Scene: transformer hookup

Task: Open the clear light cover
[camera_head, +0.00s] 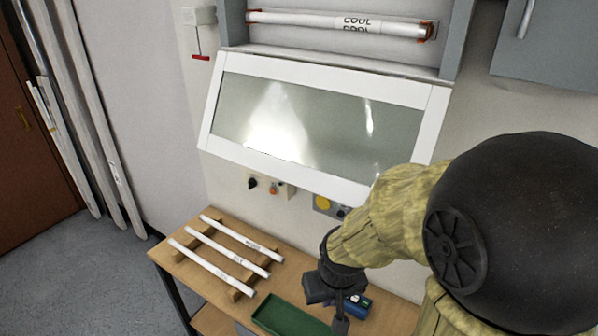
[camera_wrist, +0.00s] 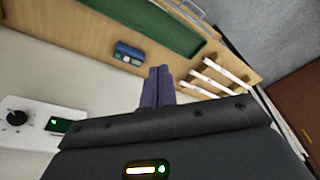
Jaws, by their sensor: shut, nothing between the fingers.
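The clear light cover (camera_head: 318,112) is a see-through panel in a white frame. In the head view it hangs tilted outward below the lamp recess, and the tube above it is exposed. A white tube (camera_head: 340,23) marked COOL sits in the recess. My gripper (camera_head: 340,322) is low over the table, well below the cover and apart from it. In the wrist view its two dark fingers (camera_wrist: 157,88) are together with nothing between them. The cover is not seen in the wrist view.
A wooden table (camera_head: 165,258) below holds several white tubes (camera_head: 222,262) on a rack, a green tray (camera_head: 290,318) and a small blue device (camera_head: 355,303). Wall controls (camera_head: 270,187) sit under the cover. A red pull handle (camera_head: 201,57) hangs at its left.

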